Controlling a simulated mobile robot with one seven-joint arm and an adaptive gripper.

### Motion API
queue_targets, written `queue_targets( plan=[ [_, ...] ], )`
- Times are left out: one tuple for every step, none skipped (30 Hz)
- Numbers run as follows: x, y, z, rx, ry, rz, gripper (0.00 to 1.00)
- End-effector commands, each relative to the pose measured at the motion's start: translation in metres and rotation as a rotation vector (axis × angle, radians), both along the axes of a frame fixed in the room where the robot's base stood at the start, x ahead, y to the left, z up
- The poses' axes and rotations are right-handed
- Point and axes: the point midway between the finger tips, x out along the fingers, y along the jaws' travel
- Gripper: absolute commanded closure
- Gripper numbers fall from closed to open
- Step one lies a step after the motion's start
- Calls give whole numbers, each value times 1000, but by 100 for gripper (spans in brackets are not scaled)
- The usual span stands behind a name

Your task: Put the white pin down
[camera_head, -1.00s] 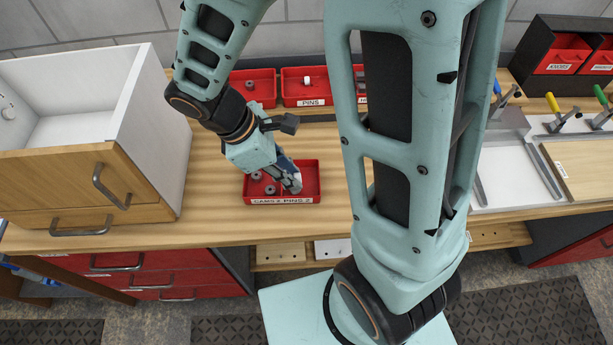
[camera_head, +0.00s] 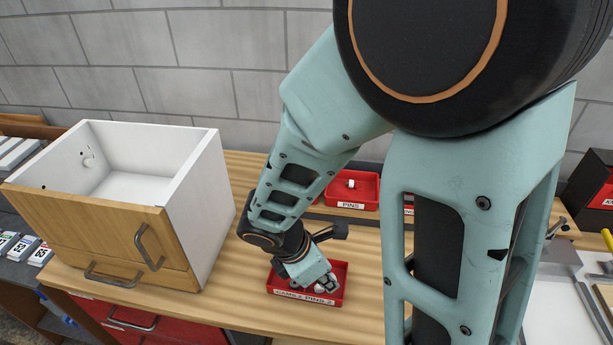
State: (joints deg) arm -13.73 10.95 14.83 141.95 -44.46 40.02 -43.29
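A small white pin (camera_head: 351,184) lies in the red bin labelled PINS (camera_head: 351,205) at the back of the bench. My gripper (camera_head: 326,286) points down into a red tray (camera_head: 342,274) at the front of the bench, whose label seems to read CAMS & PINS 2. Pale and grey shapes show at the fingertips, too small to tell fingers from parts. I cannot tell whether the gripper is open or holds anything. My forearm and wrist hide part of the tray.
A white cabinet with wooden drawer fronts (camera_head: 95,232) stands open-topped to the left of the tray. Bare wood (camera_head: 368,285) lies right of the tray. My upper arm blocks much of the right side. White boards (camera_head: 560,310) lie at the right.

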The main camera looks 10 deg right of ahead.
Motion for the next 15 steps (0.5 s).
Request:
queue_targets(
  plan=[
    [12, -6, -12, 0, 0, -4, 92],
    [19, -9, -15, 1, 0, -5, 92],
    [28, -13, -20, 1, 1, -4, 92],
    [31, -14, -27, 1, 0, -2, 92],
    [34, -16, -33, 0, 1, -2, 92],
    [39, -18, -39, 0, 0, -1, 92],
    [43, -20, -44, 0, 0, -1, 92],
    [46, -21, -48, 0, 0, -1, 92],
    [50, -23, -53, 0, 1, -2, 92],
    [53, -24, -55, 0, 0, -2, 92],
    [55, -25, -58, 0, 0, -2, 92],
    [58, -27, -60, -1, -1, -1, 92],
    [59, -27, -62, 0, 0, 0, 92],
    [61, -28, -63, 0, 0, 0, 92],
    [62, -28, -63, 0, 0, 1, 92]
  ],
)
